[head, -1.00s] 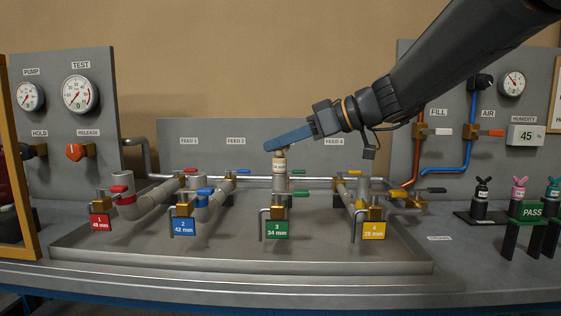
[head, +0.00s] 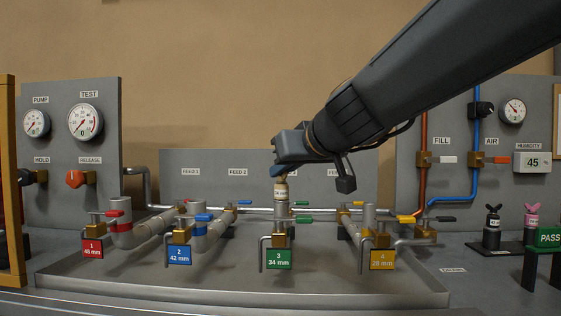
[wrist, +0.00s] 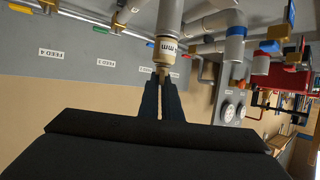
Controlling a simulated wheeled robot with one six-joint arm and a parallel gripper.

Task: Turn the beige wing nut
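The beige wing nut (wrist: 162,73) sits on top of a beige plug labelled in mm (wrist: 165,56). This plug (head: 281,188) stands upright in the grey pipe of coil 3, behind the green 34 mm tag (head: 279,260). My gripper (wrist: 161,80) has its two dark fingers on either side of the wing nut, with a narrow gap between them, and appears shut on it. In the head view my gripper (head: 279,171) is at the plug's top; its body and fingers hide the wing nut there.
Gauges and a panel are at the left (head: 70,150). Small dark and pink plugs stand at the right (head: 493,235).

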